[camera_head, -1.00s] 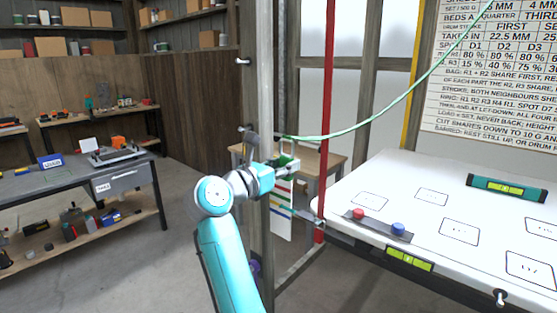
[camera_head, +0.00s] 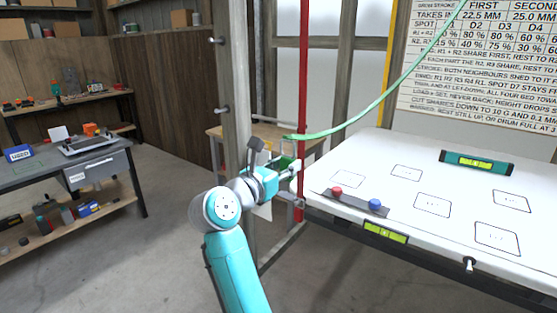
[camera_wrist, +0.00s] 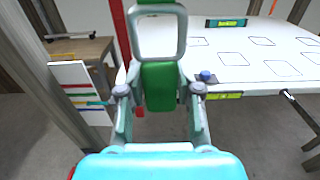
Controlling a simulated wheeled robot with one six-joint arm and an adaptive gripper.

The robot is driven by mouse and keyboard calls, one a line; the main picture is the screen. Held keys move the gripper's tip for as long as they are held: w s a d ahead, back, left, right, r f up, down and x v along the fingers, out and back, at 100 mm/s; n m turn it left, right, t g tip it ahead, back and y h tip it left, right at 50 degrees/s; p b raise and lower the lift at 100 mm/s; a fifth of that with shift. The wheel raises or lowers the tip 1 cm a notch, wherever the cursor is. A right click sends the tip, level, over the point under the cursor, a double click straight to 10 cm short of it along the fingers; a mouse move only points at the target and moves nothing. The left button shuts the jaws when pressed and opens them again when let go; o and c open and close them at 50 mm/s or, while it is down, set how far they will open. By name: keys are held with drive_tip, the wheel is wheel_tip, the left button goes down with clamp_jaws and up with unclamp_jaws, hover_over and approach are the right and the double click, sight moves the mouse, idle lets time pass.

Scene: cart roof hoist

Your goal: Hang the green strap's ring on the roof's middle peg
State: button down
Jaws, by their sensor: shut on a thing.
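My gripper (camera_head: 287,166) is shut on the green strap's end block (camera_wrist: 158,88), held between both fingers in the wrist view. A grey squarish ring (camera_wrist: 158,36) stands beyond the block, away from my palm, and is empty. The green strap (camera_head: 375,110) runs from my gripper up and right in the head view. The white roof (camera_head: 400,215) lies right of my gripper. A peg (camera_head: 469,264) sticks out of its near edge and also shows in the wrist view (camera_wrist: 288,96). I cannot tell whether it is the middle one. The ring is apart from it.
A red post (camera_head: 304,80) and a grey post (camera_head: 238,90) with pegs (camera_head: 222,109) stand close to my gripper. The roof bears a level (camera_head: 477,163), a red button (camera_head: 337,191) and a blue button (camera_head: 375,205). A workbench (camera_head: 85,175) stands left; floor between is clear.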

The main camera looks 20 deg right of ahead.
drive_tip(key=shift+s+d+f, duration=14.75)
drive_tip(key=shift+s+d, duration=1.9)
drive_tip(key=shift+d, duration=0.05)
drive_tip(key=f+x, duration=0.2)
drive_tip(key=x, duration=0.8)
drive_tip(key=shift+d, duration=0.2)
